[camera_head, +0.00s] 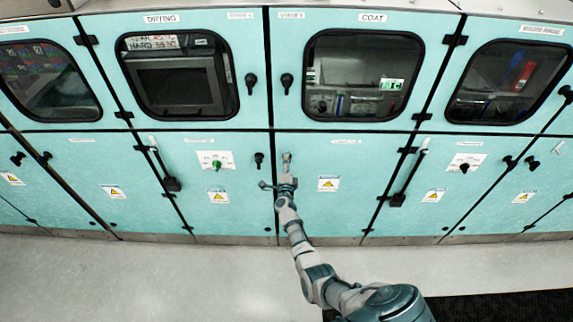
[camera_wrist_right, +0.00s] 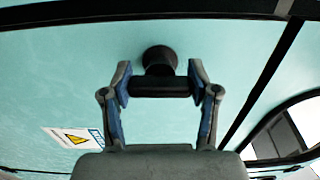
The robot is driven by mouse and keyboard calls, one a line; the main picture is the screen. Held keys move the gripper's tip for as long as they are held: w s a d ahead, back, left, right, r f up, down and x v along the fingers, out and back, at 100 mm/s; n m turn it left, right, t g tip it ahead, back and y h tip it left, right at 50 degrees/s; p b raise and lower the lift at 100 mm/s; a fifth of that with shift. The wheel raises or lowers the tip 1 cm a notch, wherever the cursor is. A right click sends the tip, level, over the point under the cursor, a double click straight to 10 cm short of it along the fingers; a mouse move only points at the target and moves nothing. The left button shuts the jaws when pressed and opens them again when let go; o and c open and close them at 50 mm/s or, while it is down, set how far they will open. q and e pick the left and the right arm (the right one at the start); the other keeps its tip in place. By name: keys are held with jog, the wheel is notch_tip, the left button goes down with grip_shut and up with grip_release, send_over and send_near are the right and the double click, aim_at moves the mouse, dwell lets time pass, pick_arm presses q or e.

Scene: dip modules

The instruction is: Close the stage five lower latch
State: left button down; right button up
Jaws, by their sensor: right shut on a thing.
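The lower latch is a black handle on a round black base; in the right wrist view the latch (camera_wrist_right: 160,88) lies level between my fingers, against the teal lower door. My right gripper (camera_wrist_right: 160,86) has a blue-padded finger at each end of the handle and is shut on it. In the head view my right gripper (camera_head: 287,162) reaches the lower teal door (camera_head: 320,215) near its upper left corner, below the COAT window, and hides the latch there. My left gripper is in neither view.
A neighbouring black latch (camera_head: 259,160) sits just left of my right gripper. Upper latches (camera_head: 287,82) are above it. A long lever handle (camera_head: 410,175) stands to the right, another (camera_head: 164,165) to the left. The pale floor (camera_head: 150,280) is clear.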

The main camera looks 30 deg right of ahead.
jog(key=shift+s+a+f, duration=0.1)
jog(key=shift+a+f, duration=0.1)
jog(key=shift+f, duration=0.2)
jog(key=o, duration=1.2)
jog(key=shift+c, duration=0.2)
jog(key=shift+r, duration=0.15)
jog(key=v, duration=1.1)
jog(key=shift+s+a, duration=0.2)
jog(key=shift+s, duration=0.1)
